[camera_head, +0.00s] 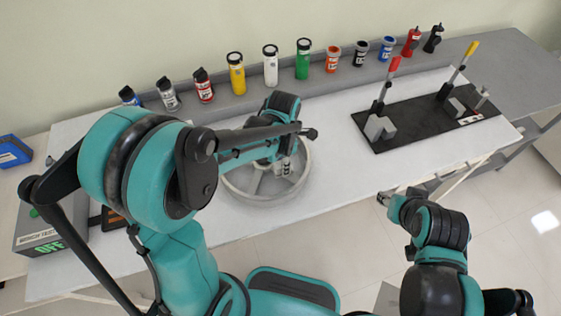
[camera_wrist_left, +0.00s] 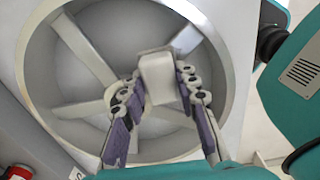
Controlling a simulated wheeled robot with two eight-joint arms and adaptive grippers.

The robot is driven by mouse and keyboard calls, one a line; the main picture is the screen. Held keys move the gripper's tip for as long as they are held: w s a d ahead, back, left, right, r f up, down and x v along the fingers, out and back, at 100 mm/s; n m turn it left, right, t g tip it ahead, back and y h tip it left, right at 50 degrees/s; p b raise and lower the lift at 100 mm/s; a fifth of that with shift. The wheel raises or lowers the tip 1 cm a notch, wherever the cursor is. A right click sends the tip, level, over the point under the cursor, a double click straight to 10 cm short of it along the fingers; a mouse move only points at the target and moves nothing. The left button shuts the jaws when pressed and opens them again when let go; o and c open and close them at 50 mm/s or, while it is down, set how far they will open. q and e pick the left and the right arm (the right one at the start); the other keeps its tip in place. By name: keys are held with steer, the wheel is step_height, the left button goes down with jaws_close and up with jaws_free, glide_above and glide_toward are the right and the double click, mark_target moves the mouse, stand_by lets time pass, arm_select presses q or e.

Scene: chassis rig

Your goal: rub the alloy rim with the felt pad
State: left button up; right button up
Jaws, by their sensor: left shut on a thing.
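The alloy rim (camera_head: 236,187) is a grey spoked wheel lying flat on the white bench, partly covered by my left arm. It fills much of the left wrist view (camera_wrist_left: 33,75), with its spokes and round outer wall showing. My left gripper (camera_head: 286,168) is over the rim. In the left wrist view its purple-padded fingers (camera_wrist_left: 160,95) are shut on a pale grey block, seemingly the felt pad (camera_wrist_left: 158,76). The block is over the spokes; I cannot tell whether it touches them. My right gripper (camera_head: 384,198) is beyond the bench's front edge, its fingers too small to read.
Several bottles and cans, including a yellow one (camera_head: 236,75), line the back of the bench. A black board (camera_head: 405,133) with two lever clamps lies at right. A grey box (camera_head: 50,228) stands at left. The white bench top (camera_head: 335,150) between rim and board is clear.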

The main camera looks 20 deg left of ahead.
mark_target(291, 176)
arm_select(q)
steer(key=shift+s+d+r, duration=0.1)
steer(key=shift+s+d, duration=0.2)
steer(key=shift+d, duration=0.45)
steer(key=shift+s+d, duration=0.3)
steer(key=shift+d, duration=0.4)
steer(key=shift+f, duration=0.25)
steer(key=shift+w+a+b, duration=0.2)
steer(key=shift+w+a, duration=0.15)
steer(key=shift+a, duration=0.6)
steer(key=shift+w+a+b, duration=0.15)
steer(key=shift+w+a, duration=0.15)
steer(key=shift+a, duration=0.6)
steer(key=shift+w+a+r+p, duration=0.1)
steer(key=shift+r+p, duration=0.55)
steer(key=shift+r, duration=0.05)
steer(key=shift+r+p, duration=1.7)
steer(key=shift+r, duration=0.6)
steer(key=shift+r, duration=0.1)
